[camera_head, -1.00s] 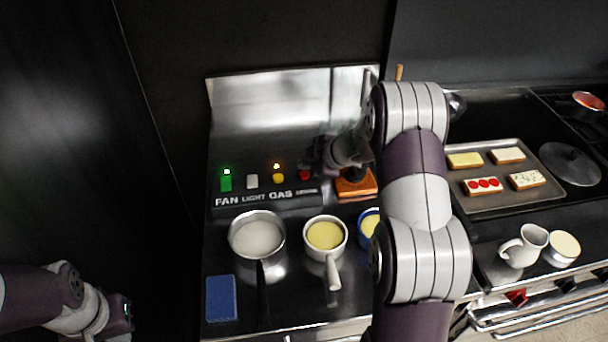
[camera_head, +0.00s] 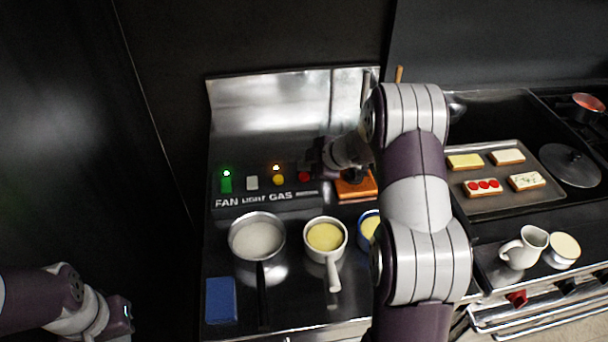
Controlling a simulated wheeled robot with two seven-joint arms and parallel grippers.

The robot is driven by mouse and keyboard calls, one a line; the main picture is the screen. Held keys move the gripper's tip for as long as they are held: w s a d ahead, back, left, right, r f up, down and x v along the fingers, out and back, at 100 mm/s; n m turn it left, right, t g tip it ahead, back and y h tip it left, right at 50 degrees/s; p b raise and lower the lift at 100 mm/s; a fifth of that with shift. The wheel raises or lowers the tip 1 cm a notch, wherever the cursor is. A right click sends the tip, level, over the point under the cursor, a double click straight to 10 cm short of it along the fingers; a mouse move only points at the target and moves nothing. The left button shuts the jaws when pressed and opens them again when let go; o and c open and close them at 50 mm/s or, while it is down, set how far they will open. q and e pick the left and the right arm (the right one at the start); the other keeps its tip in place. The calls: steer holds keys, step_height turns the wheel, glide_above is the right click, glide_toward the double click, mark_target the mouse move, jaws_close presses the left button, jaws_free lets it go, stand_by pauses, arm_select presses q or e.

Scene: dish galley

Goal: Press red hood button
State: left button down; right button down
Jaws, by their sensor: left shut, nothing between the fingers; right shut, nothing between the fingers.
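The red button (camera_head: 304,176) is at the right end of a dark control panel (camera_head: 240,201) with FAN, LIGHT and GAS labels. My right gripper (camera_head: 312,170) is shut and empty, right at the red button and partly covering it. Whether it touches the button I cannot tell. To the left are a green button (camera_head: 226,183) with a lit green lamp, a white button (camera_head: 252,182) and a yellow button (camera_head: 278,179) with a lit orange lamp. My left gripper (camera_head: 125,318) is shut and empty at the lower left, away from the panel.
A pan (camera_head: 257,237) of pale liquid, a pot (camera_head: 325,236) of yellow liquid and a blue-rimmed pot (camera_head: 368,224) stand before the panel. A blue sponge (camera_head: 221,300) lies at front left. An orange-brown block (camera_head: 356,187) is beside my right gripper. A toast tray (camera_head: 480,205) is right.

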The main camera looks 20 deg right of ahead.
mark_target(306, 177)
steer(key=shift+f, duration=0.1)
stand_by(0.7)
steer(key=shift+f, duration=0.3)
steer(key=shift+f, duration=0.45)
stand_by(0.6)
steer(key=shift+r, duration=0.1)
steer(key=shift+r+p, duration=0.75)
steer(key=shift+p, duration=0.1)
step_height(306, 177, up, 5)
steer(key=p, duration=0.6)
steer(key=shift+r, duration=0.1)
